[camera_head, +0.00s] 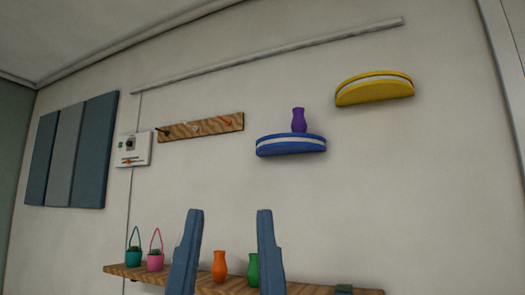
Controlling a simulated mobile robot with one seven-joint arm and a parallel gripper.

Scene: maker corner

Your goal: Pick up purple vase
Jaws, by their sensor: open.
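The purple vase (299,120) stands upright on a small blue wall shelf (291,145) with a white band, right of the picture's middle. My gripper (228,212) shows at the bottom middle as two blue-grey fingers pointing up, spread apart. It is open with nothing held between the fingers. In the picture the fingertips are below and left of the vase, apart from it.
A wooden shelf (322,291) below holds an orange vase (219,266), a green vase (253,268) and teal (133,259) and pink (155,261) hanging pots. A yellow wall shelf (375,90) is at upper right. A wooden peg rail (200,127) is left of the blue shelf.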

